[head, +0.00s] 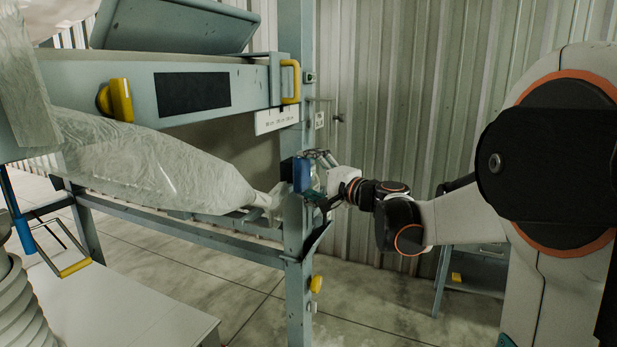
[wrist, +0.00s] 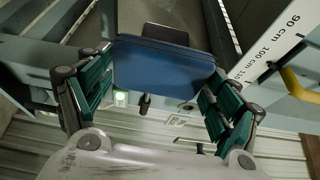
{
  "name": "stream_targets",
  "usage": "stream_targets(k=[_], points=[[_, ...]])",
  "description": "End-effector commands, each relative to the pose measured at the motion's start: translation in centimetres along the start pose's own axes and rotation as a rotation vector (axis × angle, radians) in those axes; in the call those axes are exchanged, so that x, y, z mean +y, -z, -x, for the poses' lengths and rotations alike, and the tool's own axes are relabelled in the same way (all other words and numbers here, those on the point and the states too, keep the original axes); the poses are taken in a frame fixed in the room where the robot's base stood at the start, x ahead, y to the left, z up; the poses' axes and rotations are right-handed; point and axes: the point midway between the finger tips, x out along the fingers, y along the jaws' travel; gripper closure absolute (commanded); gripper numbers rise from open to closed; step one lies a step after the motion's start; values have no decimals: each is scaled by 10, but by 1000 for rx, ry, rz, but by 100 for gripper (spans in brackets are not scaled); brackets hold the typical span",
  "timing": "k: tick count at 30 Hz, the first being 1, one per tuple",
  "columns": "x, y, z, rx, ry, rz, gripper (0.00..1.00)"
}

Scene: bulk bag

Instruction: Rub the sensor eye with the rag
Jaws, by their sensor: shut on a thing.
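A blue, flat, folded-looking piece, which I take to be the rag (head: 302,174), is at the post, with my gripper (head: 318,181) around it. In the wrist view the rag (wrist: 165,72) spans between the green finger pads of my gripper (wrist: 160,82), which is shut on it. A small dark block (wrist: 165,34) shows just beyond the rag's far edge, and this dark block (head: 287,169) is also beside the rag in the head view. It may be the sensor housing. The sensor eye itself cannot be made out; whether the rag touches it cannot be told.
The grey-blue upright post (head: 298,240) stands close to my gripper. A pale bulk bag (head: 140,165) narrows towards the post. A yellow handle (head: 291,81) and a white scale plate (head: 277,121) are above. A pale table (head: 120,310) is at lower left. Open floor (head: 375,300) lies right of the post.

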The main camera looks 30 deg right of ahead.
Motion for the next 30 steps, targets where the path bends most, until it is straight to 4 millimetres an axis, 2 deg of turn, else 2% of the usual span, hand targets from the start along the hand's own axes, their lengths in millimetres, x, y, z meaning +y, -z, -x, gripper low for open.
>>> stream_targets(k=[9,15,22,30], points=[[1,25,-10,0,0,0,36],[1,32,-12,0,0,0,36],[0,26,-10,-1,0,0,36],[0,5,-2,-3,0,0,36]])
